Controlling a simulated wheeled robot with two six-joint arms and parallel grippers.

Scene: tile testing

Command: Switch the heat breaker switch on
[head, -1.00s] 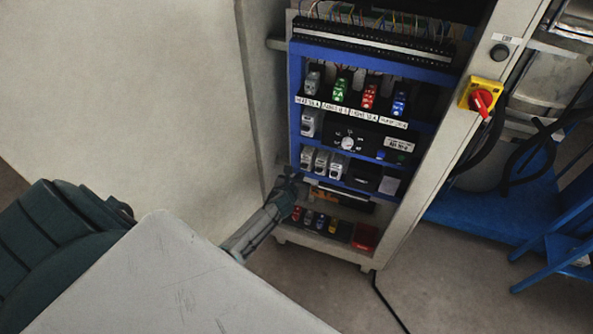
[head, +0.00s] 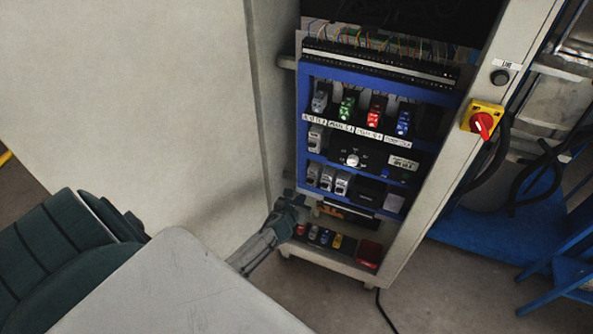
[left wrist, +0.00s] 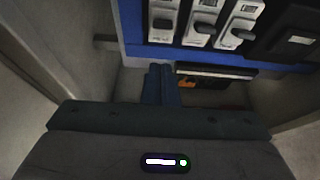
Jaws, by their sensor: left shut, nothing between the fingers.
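The open cabinet's blue-framed panel (head: 302,120) holds an upper row with a grey breaker (head: 320,100), a green one (head: 347,106), a red one (head: 375,111) and a blue one (head: 403,120). Label strips lie below them; I cannot read which one says heat. A single grey switch (head: 316,138) sits below at the left. Three grey switches (head: 327,178) stand in a lower row and show at the top of the left wrist view (left wrist: 202,30). My left gripper (head: 294,203) is shut and empty, just below and left of that row, with its fingertips (left wrist: 161,70) together.
A red and yellow rotary switch (head: 482,122) is on the cabinet's right post. A shelf at the bottom holds several small coloured parts (head: 325,237) and a red box (head: 369,252).

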